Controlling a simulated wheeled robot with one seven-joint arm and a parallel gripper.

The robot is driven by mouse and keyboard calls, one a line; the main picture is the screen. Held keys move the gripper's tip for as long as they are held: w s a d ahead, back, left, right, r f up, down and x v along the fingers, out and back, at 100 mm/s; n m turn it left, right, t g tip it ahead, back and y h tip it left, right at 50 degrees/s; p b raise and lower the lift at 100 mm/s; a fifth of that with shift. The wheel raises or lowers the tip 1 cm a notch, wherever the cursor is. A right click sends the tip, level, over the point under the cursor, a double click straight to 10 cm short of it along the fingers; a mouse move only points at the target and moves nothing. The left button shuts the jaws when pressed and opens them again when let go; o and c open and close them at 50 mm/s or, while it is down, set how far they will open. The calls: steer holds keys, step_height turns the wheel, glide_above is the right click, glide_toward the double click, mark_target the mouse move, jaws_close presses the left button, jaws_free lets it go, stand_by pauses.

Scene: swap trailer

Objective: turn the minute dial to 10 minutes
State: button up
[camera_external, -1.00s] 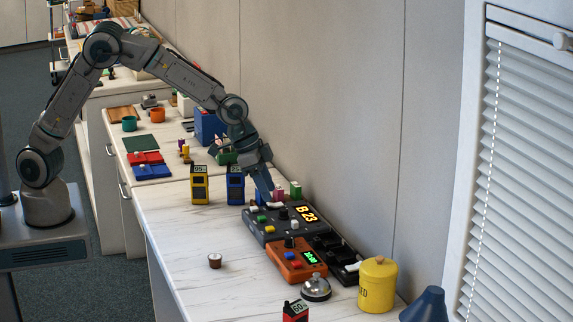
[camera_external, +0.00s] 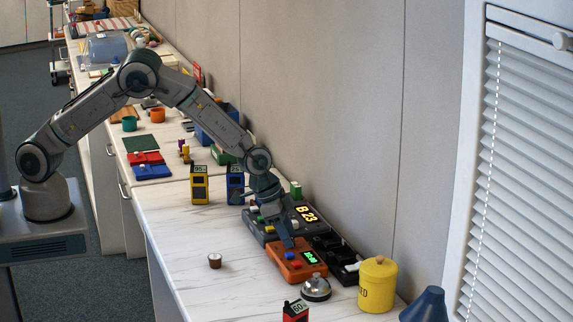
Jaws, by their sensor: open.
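The orange timer box (camera_external: 279,262) stands on the counter with a lit green display (camera_external: 311,257) and a blue button (camera_external: 291,256) on top. The digits are too small to read surely. My gripper (camera_external: 288,241) points down at the back edge of the orange box, where its dark dial is. The fingers cover the dial, so I cannot tell whether they touch it or stand around it. The gripper is open.
A dark grey box (camera_external: 262,236) with a yellow "B 23" display (camera_external: 305,213) stands right behind the orange box. A black tray (camera_external: 335,250), a silver bell (camera_external: 316,288) and a yellow canister (camera_external: 377,283) are close by. The counter at the left is mostly clear.

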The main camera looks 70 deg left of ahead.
steer(key=c, duration=1)
steer(key=shift+n, duration=0.6)
steer(key=o, duration=1)
steer(key=b+v, duration=0.1)
steer(key=v, duration=1.2)
steer(key=shift+s+d+r+b, duration=0.15)
steer(key=shift+s+r+b, duration=0.1)
steer(key=shift+s+b, duration=0.1)
